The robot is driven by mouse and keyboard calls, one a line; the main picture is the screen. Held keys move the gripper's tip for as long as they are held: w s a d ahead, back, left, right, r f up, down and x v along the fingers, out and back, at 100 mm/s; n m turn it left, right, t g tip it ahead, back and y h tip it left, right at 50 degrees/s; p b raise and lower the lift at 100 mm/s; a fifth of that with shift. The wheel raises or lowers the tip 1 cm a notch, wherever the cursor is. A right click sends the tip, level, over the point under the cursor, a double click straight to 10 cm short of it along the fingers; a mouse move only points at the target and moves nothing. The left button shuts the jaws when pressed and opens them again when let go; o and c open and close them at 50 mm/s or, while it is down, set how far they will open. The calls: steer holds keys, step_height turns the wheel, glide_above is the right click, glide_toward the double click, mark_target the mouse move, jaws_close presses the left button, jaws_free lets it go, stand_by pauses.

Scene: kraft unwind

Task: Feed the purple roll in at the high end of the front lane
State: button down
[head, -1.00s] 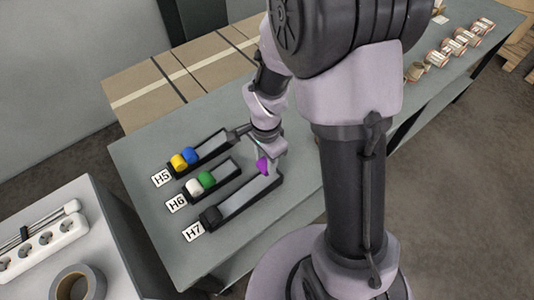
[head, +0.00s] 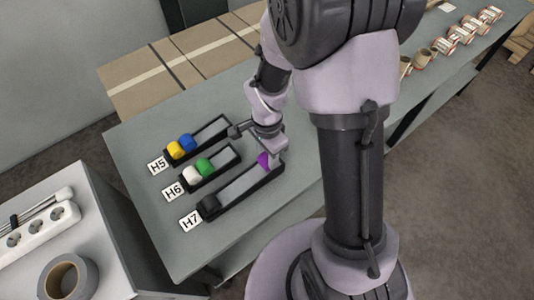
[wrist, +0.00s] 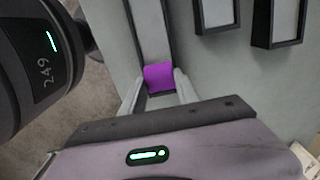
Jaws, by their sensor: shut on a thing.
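The purple roll (head: 263,160) is between the fingers of my gripper (head: 269,157), at the end of the front lane (head: 236,190) farthest from its H7 label. In the wrist view the purple roll (wrist: 158,77) shows between the two pale fingertips of my gripper (wrist: 160,84), inside or just over the lane end, with lane walls on both sides. I cannot tell whether it touches the lane floor. My gripper is shut on it. The lane's label end holds a dark piece (head: 209,206); the floor between is bare.
The H6 lane (head: 223,163) beside it holds a white and a green roll (head: 204,167). The H5 lane (head: 211,132) holds a yellow and a blue roll. A side table with a power strip (head: 40,229) and tape roll (head: 68,277) stands at left.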

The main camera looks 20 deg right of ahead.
mark_target(267, 157)
steer(key=shift+f, duration=0.2)
steer(key=c, duration=0.5)
jaws_free()
stand_by(0.3)
step_height(267, 157, up, 9)
steer(key=p, duration=0.6)
steer(key=shift+f, duration=0.2)
stand_by(1.8)
